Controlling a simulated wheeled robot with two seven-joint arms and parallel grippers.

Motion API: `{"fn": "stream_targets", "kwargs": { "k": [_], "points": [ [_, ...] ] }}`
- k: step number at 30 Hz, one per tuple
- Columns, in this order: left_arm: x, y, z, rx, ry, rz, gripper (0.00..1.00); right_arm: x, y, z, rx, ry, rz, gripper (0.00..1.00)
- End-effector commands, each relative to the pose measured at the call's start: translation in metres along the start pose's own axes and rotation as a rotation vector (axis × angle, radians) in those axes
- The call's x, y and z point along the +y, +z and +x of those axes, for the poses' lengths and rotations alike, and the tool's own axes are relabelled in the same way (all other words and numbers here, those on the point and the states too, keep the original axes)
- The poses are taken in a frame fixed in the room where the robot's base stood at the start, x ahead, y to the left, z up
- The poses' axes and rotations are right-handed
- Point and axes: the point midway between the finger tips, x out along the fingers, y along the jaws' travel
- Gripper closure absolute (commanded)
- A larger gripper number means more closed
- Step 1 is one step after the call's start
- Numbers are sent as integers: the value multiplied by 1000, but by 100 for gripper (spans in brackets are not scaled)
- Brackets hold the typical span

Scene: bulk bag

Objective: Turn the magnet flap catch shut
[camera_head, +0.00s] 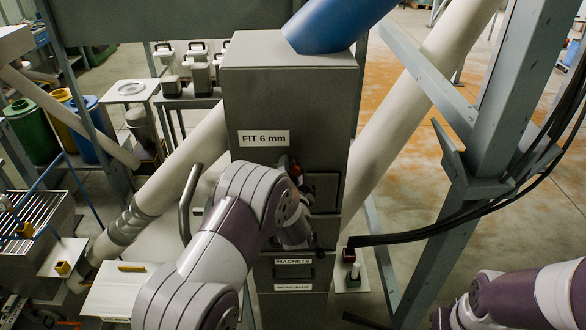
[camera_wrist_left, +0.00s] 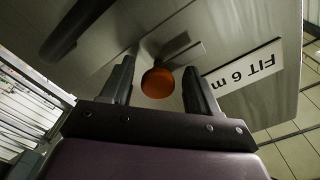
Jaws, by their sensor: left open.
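The magnet flap catch shows in the left wrist view as a round orange knob (camera_wrist_left: 158,83) with a dark grey lever behind it, on the grey housing face beside the "FIT 6 mm" label. In the head view a small orange-red bit of the knob (camera_head: 295,169) shows above my left wrist. My left gripper (camera_wrist_left: 159,72) is open, with one finger on each side of the knob and a visible gap to each. In the head view my left arm hides much of the catch and gripper. My right gripper is out of sight; only part of that arm shows.
The grey housing (camera_head: 285,95) carries a curved handle (camera_head: 187,205) at its left and a "MAGNETS" drawer (camera_head: 293,272) low down. A blue pipe (camera_head: 335,22) enters its top. A grey steel post (camera_head: 490,130) and black cables (camera_head: 450,220) stand to the right.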

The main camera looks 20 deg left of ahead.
Motion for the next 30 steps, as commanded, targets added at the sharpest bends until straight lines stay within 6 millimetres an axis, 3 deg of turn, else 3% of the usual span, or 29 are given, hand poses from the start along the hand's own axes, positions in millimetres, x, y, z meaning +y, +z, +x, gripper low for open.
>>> {"fn": "stream_targets", "kwargs": {
  "k": [4,9,20,30],
  "points": [
    [0,0,0,0,0,0,40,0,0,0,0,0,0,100],
    [0,0,0,0,1,0,95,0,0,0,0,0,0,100],
    [3,3,-1,-2,2,-35,96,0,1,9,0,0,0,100],
    [7,7,-1,-3,1,-262,95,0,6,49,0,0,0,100]
  ]
}}
